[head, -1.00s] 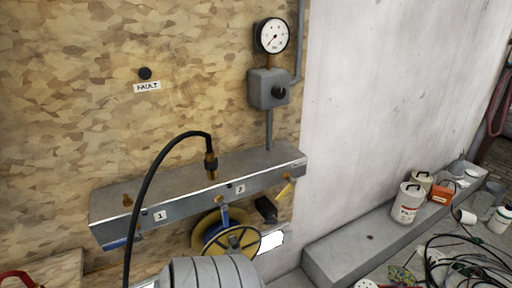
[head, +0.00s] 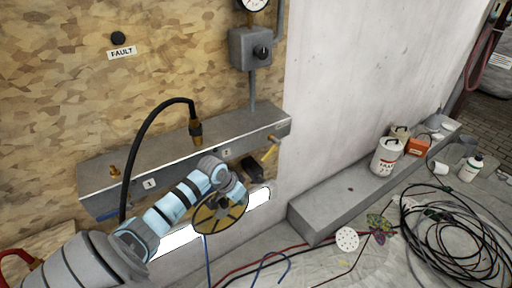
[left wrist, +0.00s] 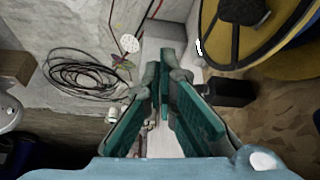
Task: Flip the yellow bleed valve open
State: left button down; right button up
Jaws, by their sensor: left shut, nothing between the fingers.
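The yellow bleed valve (head: 270,149) is a small yellow lever under the right end of the grey metal manifold (head: 200,150) in the head view. It slants down and to the left. My left arm reaches in from the lower left. My left gripper (head: 238,192) is below and left of the valve, apart from it, in front of the yellow reel; its fingertips are hard to make out there. In the left wrist view the teal-padded fingers (left wrist: 167,62) are shut with nothing between them. I cannot make out the valve in that view. My right gripper is not in view.
The yellow reel (head: 220,216) hangs below the manifold. A black block (head: 252,168) sits just left of the valve. A black hose (head: 140,140) arches to a brass fitting. A concrete ledge (head: 325,205), white containers (head: 386,156) and coiled cables (head: 455,235) lie right.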

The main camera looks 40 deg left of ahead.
pick_arm(q)
jog(key=w+a+r+m+t+h, duration=0.1)
jog(key=a+r, duration=0.1)
jog(key=r, duration=1)
jog(key=w+a+r+m, duration=0.1)
jog(key=r, duration=1.1)
jog(key=x, duration=1.4)
jog(key=shift+w+b, duration=0.3)
jog(key=shift+b, duration=0.15)
jog(key=shift+a+f, duration=0.1)
jog(key=shift+f, duration=0.05)
